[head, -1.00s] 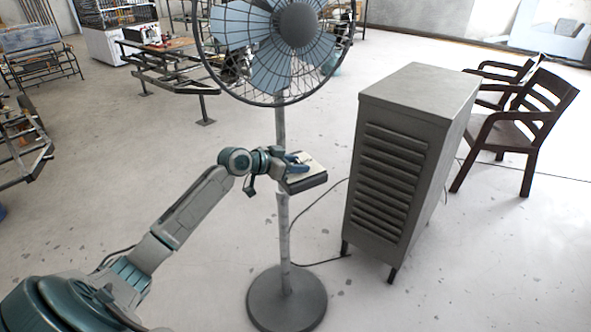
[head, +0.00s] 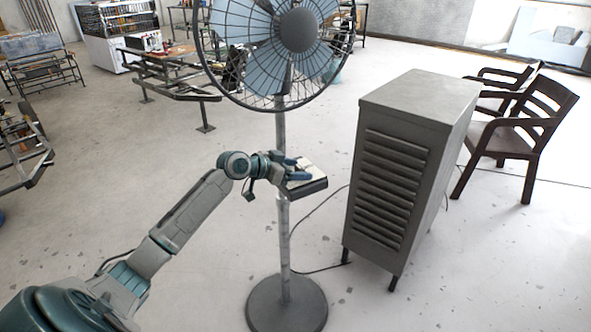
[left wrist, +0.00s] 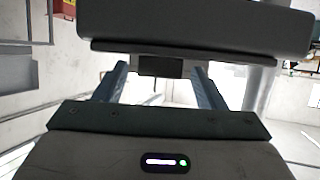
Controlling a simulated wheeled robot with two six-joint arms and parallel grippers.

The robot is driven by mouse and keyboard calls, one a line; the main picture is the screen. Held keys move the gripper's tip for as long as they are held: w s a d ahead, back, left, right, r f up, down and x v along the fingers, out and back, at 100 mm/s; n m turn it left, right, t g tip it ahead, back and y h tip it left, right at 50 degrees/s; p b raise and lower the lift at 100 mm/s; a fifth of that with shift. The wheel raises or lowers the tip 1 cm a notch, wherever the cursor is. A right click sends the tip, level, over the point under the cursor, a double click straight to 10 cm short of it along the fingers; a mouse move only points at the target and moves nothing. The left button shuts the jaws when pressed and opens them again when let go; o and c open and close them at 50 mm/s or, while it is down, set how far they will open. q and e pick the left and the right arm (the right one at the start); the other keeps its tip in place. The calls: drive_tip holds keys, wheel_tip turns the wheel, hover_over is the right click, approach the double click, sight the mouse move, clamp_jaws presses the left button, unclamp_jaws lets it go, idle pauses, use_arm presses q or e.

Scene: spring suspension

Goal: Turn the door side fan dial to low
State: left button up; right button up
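A standing fan (head: 298,30) has a round base and a pole that carries a dark control box (head: 310,187) with a pale top face. My left gripper (head: 297,169) is at this box, its blue fingers over the pale face. In the left wrist view the box (left wrist: 195,28) fills the top, and the two fingers (left wrist: 162,84) stand apart. A small dark block (left wrist: 160,67) shows at the box's lower edge between them; I cannot tell if it is the dial. The dial and its setting cannot be made out. My right gripper is not in view.
A grey louvred metal cabinet (head: 405,165) stands right of the fan, with dark wooden chairs (head: 515,130) beyond it. A cable (head: 318,225) runs along the floor between fan and cabinet. Workbenches (head: 170,75) stand at the back left.

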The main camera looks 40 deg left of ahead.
use_arm(q)
drive_tip(key=shift+s+a+r, duration=0.1)
drive_tip(key=shift+s+a, duration=0.15)
drive_tip(key=shift+s, duration=0.1)
drive_tip(key=b+v, duration=0.1)
drive_tip(key=v, duration=0.8)
drive_tip(key=shift+s+r+b, duration=0.25)
drive_tip(key=shift+s+b, duration=0.05)
drive_tip(key=shift+s, duration=0.05)
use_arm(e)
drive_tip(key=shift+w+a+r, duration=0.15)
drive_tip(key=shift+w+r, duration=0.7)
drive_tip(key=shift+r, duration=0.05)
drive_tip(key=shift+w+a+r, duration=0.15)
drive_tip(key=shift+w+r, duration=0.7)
use_arm(q)
drive_tip(key=shift+a, duration=0.15)
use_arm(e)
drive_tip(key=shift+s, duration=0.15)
